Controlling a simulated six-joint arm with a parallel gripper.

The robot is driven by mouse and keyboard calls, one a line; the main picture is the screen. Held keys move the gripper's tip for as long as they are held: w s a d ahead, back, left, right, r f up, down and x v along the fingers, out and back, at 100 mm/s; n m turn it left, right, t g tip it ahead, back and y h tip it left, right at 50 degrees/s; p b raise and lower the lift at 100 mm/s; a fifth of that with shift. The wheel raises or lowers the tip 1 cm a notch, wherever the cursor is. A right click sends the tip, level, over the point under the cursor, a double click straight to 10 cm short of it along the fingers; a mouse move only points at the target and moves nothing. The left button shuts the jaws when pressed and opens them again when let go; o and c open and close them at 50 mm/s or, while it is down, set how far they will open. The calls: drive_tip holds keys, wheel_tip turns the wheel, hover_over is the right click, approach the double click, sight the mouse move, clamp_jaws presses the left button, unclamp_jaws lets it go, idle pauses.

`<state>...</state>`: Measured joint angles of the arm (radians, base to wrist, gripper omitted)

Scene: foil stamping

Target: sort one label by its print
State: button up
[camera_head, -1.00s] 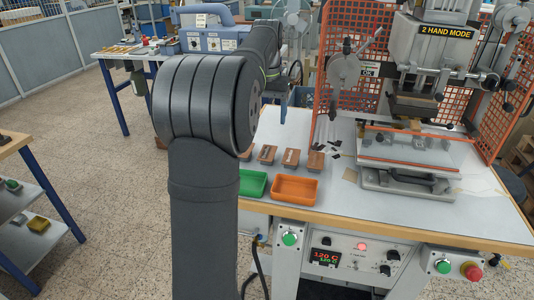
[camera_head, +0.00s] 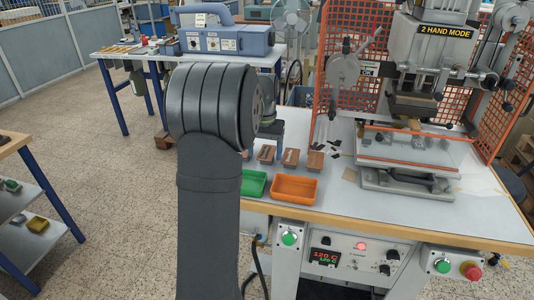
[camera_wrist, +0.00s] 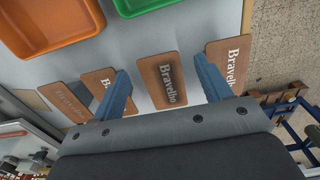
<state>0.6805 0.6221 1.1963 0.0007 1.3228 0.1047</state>
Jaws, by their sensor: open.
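Several brown labels lie in a row on the table. In the wrist view, one label (camera_wrist: 167,82) with grey, smudged-looking "Bravelho" print lies between the blue fingers of my gripper (camera_wrist: 160,66). The gripper is open and empty; I cannot tell its height above the label. A label with crisp white print (camera_wrist: 235,53) is beyond the right finger. A label (camera_wrist: 97,84) is partly behind the left finger, and one with fainter print (camera_wrist: 62,102) is further left. The orange tray (camera_wrist: 50,22) and green tray (camera_wrist: 135,6) appear empty.
In the head view, the labels (camera_head: 290,157) lie behind the green tray (camera_head: 253,184) and orange tray (camera_head: 294,190). The stamping press (camera_head: 425,100) stands on the right, with an orange mesh guard (camera_head: 345,65) behind it. Small dark pieces lie right of the labels.

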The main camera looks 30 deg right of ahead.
drive_tip(key=shift+f, duration=0.3)
idle(0.5)
drive_tip(key=c, duration=1.1)
